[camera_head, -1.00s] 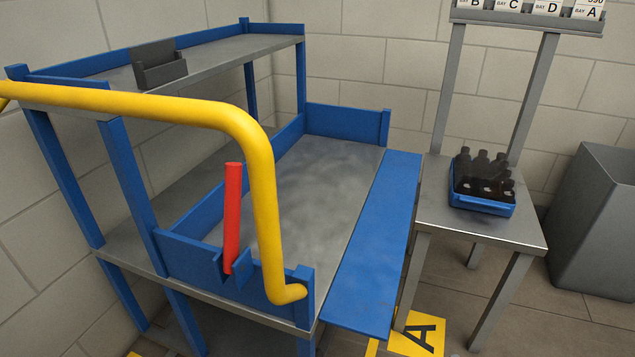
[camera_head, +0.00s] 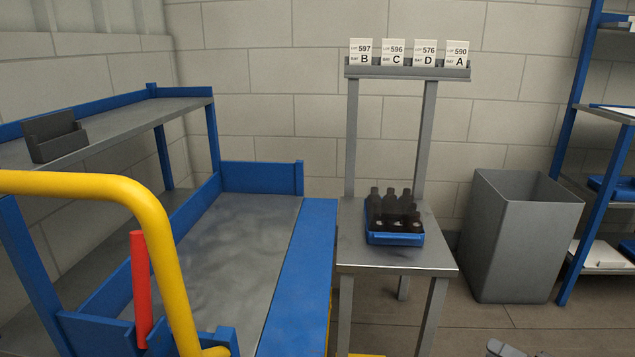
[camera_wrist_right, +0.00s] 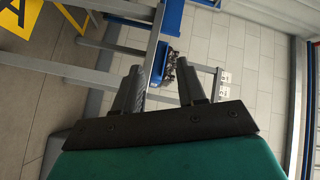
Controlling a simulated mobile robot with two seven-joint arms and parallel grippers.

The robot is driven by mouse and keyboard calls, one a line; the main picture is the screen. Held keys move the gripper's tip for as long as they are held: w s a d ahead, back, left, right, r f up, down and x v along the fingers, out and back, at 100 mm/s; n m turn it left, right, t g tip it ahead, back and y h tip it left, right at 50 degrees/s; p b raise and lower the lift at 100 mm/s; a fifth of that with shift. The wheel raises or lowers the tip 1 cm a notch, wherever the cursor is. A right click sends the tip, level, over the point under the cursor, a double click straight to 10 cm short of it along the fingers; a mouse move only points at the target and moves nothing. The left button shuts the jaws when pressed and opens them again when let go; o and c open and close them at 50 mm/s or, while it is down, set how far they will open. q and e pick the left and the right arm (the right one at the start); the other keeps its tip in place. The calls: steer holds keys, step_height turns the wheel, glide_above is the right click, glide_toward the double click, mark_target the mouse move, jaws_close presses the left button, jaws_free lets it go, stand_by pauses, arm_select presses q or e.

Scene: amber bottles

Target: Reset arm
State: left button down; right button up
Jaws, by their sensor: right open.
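My right gripper (camera_wrist_right: 160,90) shows in the right wrist view with its two dark fingers apart and nothing between them. In the head view only a small grey part of the right gripper (camera_head: 503,349) shows at the bottom edge. My left gripper is in neither view. Several dark bottles (camera_head: 392,207) stand in a blue tray (camera_head: 395,239) on a small grey metal table (camera_head: 425,256). The tray also shows small and far off in the right wrist view (camera_wrist_right: 160,65), beyond the fingers.
A blue-framed cart (camera_head: 255,225) with a yellow handrail (camera_head: 150,210) and a red lever (camera_head: 141,290) stands left. A rack holds lot cards (camera_head: 409,53) above the table. A grey bin (camera_head: 515,240) and blue shelving (camera_head: 597,200) stand right. Floor before the bin is mostly clear.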

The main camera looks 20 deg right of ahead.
steer(key=a+f+n+g+h, duration=0.2)
steer(key=a+f+n+g, duration=0.2)
steer(key=a+n, duration=0.6)
steer(key=s+a+r+n+g+h, duration=0.2)
steer(key=s+a+r+n, duration=0.15)
steer(key=a+n, duration=0.2)
steer(key=s+a+r+n+g+h, duration=0.1)
steer(key=s+a+r+n, duration=0.1)
steer(key=s+a+n, duration=0.3)
steer(key=w+a+r+m+t+y, duration=0.1)
steer(key=w+a+m+t+y, duration=0.1)
steer(key=a+m, duration=1.05)
arm_select(q)
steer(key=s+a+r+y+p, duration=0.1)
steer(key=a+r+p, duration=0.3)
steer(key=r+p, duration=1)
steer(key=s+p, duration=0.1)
steer(key=p, duration=0.6)
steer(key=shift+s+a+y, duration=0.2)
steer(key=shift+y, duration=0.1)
arm_select(e)
step_height(320, 180, up, 14)
steer(key=s+n+h, duration=0.2)
steer(key=n, duration=0.1)
steer(key=shift+d+r, duration=0.15)
steer(key=shift+d, duration=0.3)
